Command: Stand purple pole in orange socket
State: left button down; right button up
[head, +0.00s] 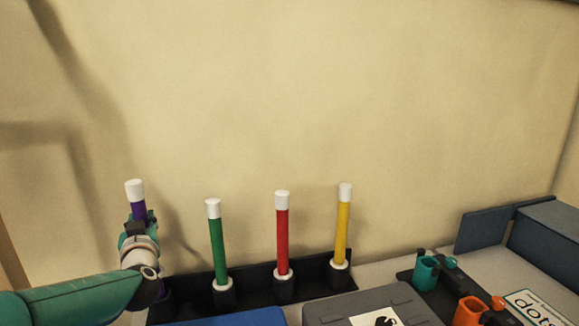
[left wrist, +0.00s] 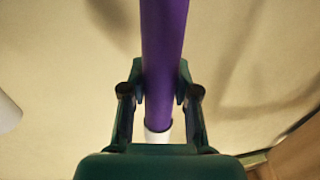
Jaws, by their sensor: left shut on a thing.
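The purple pole (head: 138,209) with a white top stands roughly upright at the far left in the head view. My left gripper (head: 139,228) is shut on it below the white top. In the left wrist view the purple pole (left wrist: 163,60) runs between the fingers of my left gripper (left wrist: 160,100), with a white part at its lower end. My arm hides much of the pole's lower part, so I cannot tell whether its foot sits in the rack. The orange socket (head: 469,311) is at the lower right, cut by the picture's edge. My right gripper is not in view.
Green (head: 217,250), red (head: 282,240) and yellow (head: 342,232) poles stand in a black rack (head: 255,277). A teal socket (head: 426,273) is beside the orange one. A grey case (head: 340,308), a blue thing (head: 240,318) and a grey-blue box (head: 550,238) are nearby.

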pick_arm(q)
notch_tip(320, 180, down, 6)
jog(key=shift+f, duration=0.1)
jog(key=shift+s, duration=0.1)
dwell(0.4)
